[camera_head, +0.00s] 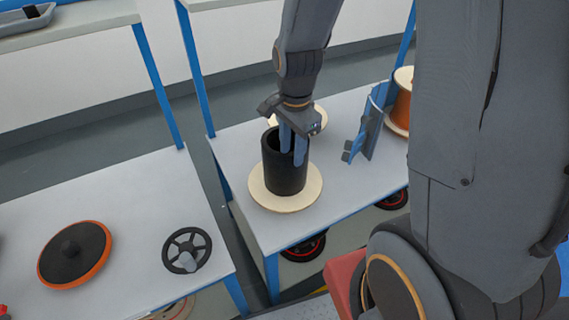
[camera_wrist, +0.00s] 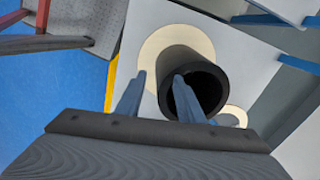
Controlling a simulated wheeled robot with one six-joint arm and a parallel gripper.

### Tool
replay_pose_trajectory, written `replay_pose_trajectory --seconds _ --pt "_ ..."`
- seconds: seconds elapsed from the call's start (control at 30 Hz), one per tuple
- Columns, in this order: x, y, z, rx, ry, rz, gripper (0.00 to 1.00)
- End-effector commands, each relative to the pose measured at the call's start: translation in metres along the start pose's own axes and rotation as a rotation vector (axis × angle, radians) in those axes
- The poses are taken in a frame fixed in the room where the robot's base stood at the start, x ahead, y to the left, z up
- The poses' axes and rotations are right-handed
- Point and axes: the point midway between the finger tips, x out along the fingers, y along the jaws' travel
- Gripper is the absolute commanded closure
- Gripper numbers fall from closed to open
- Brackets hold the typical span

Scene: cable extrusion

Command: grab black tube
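The black tube (camera_head: 283,175) stands upright on a round pale wooden disc (camera_head: 270,201) near the front of the right table. In the wrist view the tube (camera_wrist: 197,62) shows its dark hollow opening and thick wall. In the wrist view one finger of my gripper (camera_wrist: 160,76) overlaps the tube's opening and the other is outside, left of the tube. I cannot tell whether either finger touches the wall.
A second pale disc (camera_head: 318,118) lies behind the tube. A blue bracket-like part (camera_head: 368,130) and an orange spool (camera_head: 401,105) stand to the right. The left table holds an orange-rimmed black disc (camera_head: 75,254) and a black handwheel (camera_head: 187,250). A gap separates the tables.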

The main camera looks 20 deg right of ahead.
Motion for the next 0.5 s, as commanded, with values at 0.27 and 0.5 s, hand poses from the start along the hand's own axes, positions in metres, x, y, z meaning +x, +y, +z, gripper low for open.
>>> replay_pose_trajectory --seconds 0.27,0.5 --pt "0.036 -0.016 0.002 0.395 -0.007 0.056 0.66" --pt "0.073 -0.039 -0.004 0.544 -0.007 0.106 0.66"
